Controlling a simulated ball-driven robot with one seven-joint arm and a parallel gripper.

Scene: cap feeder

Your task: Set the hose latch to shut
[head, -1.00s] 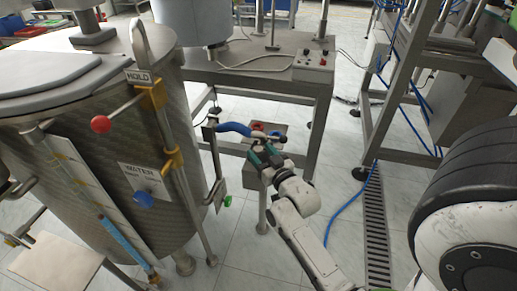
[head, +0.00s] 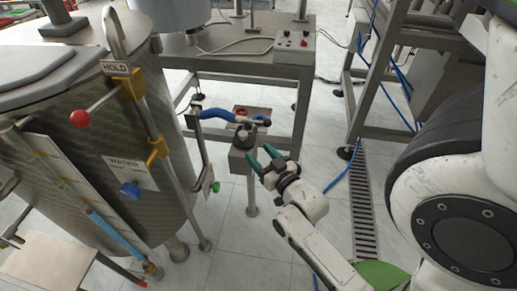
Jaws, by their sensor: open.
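A blue curved piece (head: 217,114), which looks like the hose or its lever, runs from an upright bracket (head: 198,102) on the left to a dark end on the right. Below that end, a dark knob-like fitting (head: 243,139) sits on top of a grey post box (head: 239,160). I cannot tell which of these parts is the latch, or how it is set. My gripper (head: 263,157), with teal fingertips, is open and empty. It is just right of the post box and below the blue piece's end, apart from the blue piece.
A steel table (head: 270,70) with a switch box (head: 295,47) is behind. Floor right of the post is mostly clear, with a drain grate (head: 364,215).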

